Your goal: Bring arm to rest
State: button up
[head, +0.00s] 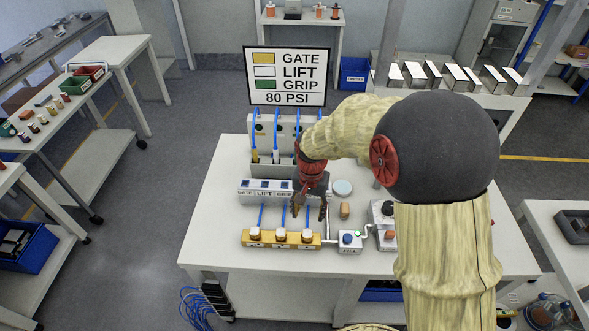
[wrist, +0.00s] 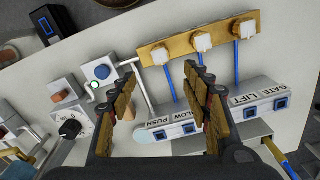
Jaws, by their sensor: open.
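My gripper (head: 309,211) hangs over the middle of the white table (head: 212,225), between the labelled block and the yellow manifold. Its two fingers are apart, with nothing held between them; the wrist view also shows the open gripper (wrist: 161,70). My arm reaches in from the right and hides part of the table. The yellow manifold (head: 268,240) with three white-capped fittings and blue tubes lies in front of the gripper. The light block (head: 250,190) marked GATE, LIFT and GRIP lies behind it. In the wrist view the fingers cover part of this block (wrist: 245,112).
A small brown block (head: 345,210) and a round pale disc (head: 342,187) sit right of the gripper. A blue-button box (head: 349,240) and a grey device (head: 383,212) stand farther right. A sign (head: 286,77) reading 80 PSI stands behind. The table's left part is clear.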

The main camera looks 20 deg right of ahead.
jog(key=s+r+n+t+b, duration=0.2)
jog(key=s+r+n+b, duration=0.1)
jog(key=s+r, duration=0.4)
jog(key=s+r+n+t+b, duration=0.3)
jog(key=s+r+b, duration=0.2)
jog(key=s, duration=0.9)
notch_tip(320, 180, up, 3)
jog(key=shift+f+n+t, duration=0.1)
jog(key=shift+n+t, duration=0.2)
jog(key=shift+n, duration=0.1)
jog(key=shift+d, duration=0.1)
dwell(2.9)
